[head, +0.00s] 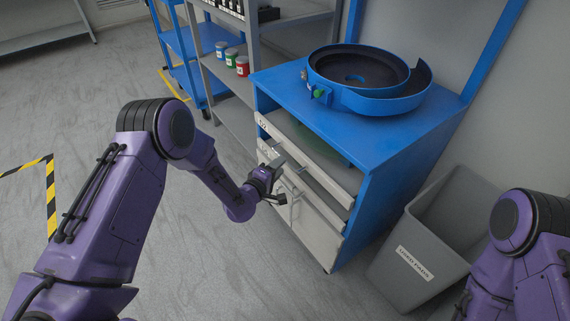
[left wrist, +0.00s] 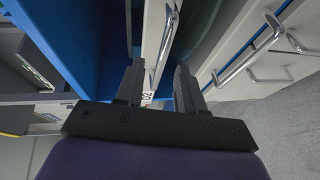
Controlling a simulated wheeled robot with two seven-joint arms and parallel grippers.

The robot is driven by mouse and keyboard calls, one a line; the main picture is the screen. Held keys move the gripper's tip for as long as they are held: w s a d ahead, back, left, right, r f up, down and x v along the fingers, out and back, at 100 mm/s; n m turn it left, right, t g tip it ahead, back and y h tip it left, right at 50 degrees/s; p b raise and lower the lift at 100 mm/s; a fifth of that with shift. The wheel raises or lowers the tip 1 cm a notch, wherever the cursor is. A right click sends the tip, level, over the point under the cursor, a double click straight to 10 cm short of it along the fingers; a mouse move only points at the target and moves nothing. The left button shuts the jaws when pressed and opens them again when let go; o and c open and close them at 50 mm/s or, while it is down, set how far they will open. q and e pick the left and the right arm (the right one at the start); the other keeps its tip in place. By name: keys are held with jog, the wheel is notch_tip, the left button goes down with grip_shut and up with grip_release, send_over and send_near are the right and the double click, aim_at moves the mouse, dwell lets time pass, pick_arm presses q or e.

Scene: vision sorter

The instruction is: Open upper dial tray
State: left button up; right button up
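The blue cabinet (head: 395,150) has pale tray fronts on its left-facing side. The upper tray front (head: 310,160) carries a small label at its left end. A green round surface (head: 318,143) shows in the gap under the cabinet top. My left gripper (head: 277,172) is at the left part of the fronts. In the left wrist view, its two fingers (left wrist: 158,88) are apart, with a white front edge and a metal handle (left wrist: 165,45) between them. Whether either finger touches is unclear. My right gripper is out of view; only its arm shows at lower right.
Lower fronts with handles (left wrist: 250,50) lie close beside the left gripper. A blue bowl feeder (head: 368,78) stands on the cabinet. A grey bin (head: 415,255) stands to its right. Shelves with several cans (head: 242,66) stand behind left. The floor in front is clear.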

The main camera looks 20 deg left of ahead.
pick_arm(q)
jog(key=x, duration=0.5)
jog(key=shift+c, duration=0.3)
grip_shut()
jog(key=shift+s+a, duration=0.1)
